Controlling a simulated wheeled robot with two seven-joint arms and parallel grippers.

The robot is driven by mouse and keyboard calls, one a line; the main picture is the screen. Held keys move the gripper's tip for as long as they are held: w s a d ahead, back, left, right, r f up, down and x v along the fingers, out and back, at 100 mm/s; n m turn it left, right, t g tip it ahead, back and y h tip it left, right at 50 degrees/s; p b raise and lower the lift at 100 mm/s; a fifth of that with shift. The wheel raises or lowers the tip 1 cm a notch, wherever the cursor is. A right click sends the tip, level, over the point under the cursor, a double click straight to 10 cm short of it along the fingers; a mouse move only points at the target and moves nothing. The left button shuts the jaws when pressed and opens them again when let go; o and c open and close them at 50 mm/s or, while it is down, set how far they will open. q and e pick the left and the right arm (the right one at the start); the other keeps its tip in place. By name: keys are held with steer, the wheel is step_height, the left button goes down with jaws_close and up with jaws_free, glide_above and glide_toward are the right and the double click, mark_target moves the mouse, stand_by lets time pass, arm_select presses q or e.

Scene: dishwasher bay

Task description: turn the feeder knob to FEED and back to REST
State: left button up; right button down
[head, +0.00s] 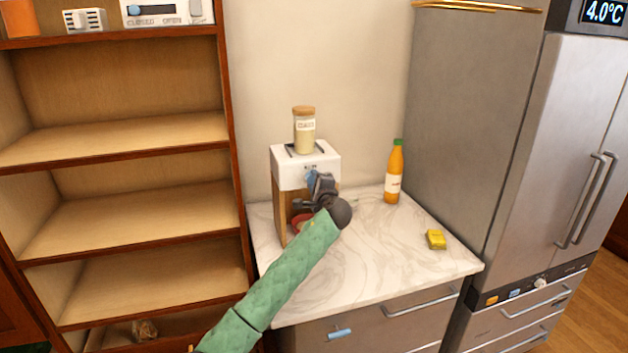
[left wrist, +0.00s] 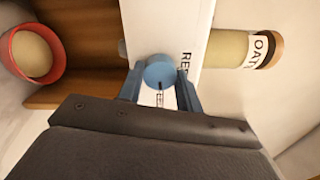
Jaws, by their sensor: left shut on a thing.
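The feeder (head: 290,175) is a white-topped box with a wooden lower body, standing on the marble counter. Its round blue knob (left wrist: 159,71) is on the white front, and lettering beginning "RE" shows beside it in the left wrist view. My left gripper (head: 314,181) is at the feeder's front; in the left wrist view its blue fingers (left wrist: 160,84) sit on either side of the knob and are shut on it. The gripper covers much of the front in the head view. I cannot tell which mark the knob points to. My right gripper is out of view.
An oats jar (head: 304,132) stands on the feeder. A red bowl (left wrist: 17,72) sits in its lower opening. An orange bottle (head: 394,172) and a yellow packet (head: 436,239) are on the counter (head: 375,260). Shelves stand left, a steel fridge (head: 555,140) right.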

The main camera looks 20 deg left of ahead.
arm_select(q)
steer(key=shift+d+f+m, duration=0.1)
steer(key=shift+m, duration=0.2)
steer(key=o, duration=1)
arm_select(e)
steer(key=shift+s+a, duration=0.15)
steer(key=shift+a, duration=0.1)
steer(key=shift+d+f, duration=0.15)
arm_select(q)
steer(key=b+v, duration=0.3)
steer(key=v, duration=0.4)
steer(key=shift+s+d, duration=0.3)
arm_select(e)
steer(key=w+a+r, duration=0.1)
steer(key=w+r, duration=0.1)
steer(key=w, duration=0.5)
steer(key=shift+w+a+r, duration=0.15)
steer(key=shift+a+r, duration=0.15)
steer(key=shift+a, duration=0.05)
